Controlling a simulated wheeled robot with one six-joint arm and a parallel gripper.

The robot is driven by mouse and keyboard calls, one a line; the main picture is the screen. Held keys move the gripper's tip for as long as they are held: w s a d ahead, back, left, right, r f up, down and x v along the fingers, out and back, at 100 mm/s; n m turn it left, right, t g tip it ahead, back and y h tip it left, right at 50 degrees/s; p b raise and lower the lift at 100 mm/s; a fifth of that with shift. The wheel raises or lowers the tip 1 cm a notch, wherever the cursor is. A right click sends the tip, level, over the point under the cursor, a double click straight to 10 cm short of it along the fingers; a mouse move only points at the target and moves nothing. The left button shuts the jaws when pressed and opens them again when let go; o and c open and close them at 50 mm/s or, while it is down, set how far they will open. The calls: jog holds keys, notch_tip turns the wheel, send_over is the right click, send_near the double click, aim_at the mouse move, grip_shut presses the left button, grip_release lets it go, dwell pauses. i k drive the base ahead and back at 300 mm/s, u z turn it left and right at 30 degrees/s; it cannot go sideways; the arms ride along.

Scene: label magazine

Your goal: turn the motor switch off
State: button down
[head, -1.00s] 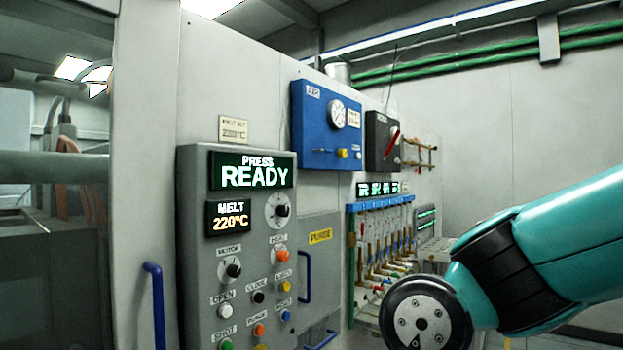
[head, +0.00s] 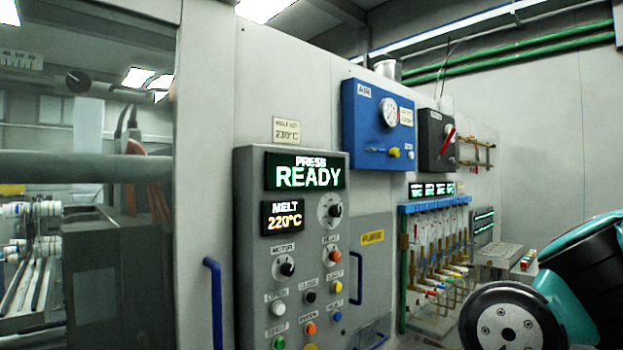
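The motor switch (head: 287,269) is a black rotary knob on a pale round plate, under a label reading MOTOR. It sits at the left of the grey control panel (head: 250,215), below the orange MELT 220°C display (head: 283,217). The exact direction of its pointer is too small to tell. The green display (head: 306,172) above reads PRESS READY. My arm shows at the lower right, well to the right of the panel. My gripper is not in view.
Other knobs and coloured buttons (head: 334,257) crowd the panel close to the switch. A blue handle (head: 214,300) stands to the left and another blue handle (head: 356,279) to the right. A blue AIR box (head: 365,135) and a rack of tubes (head: 436,245) are further right.

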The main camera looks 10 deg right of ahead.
aim_at(287, 270)
jog(key=z, duration=0.45)
jog(key=i, duration=1.05)
jog(key=z, duration=0.2)
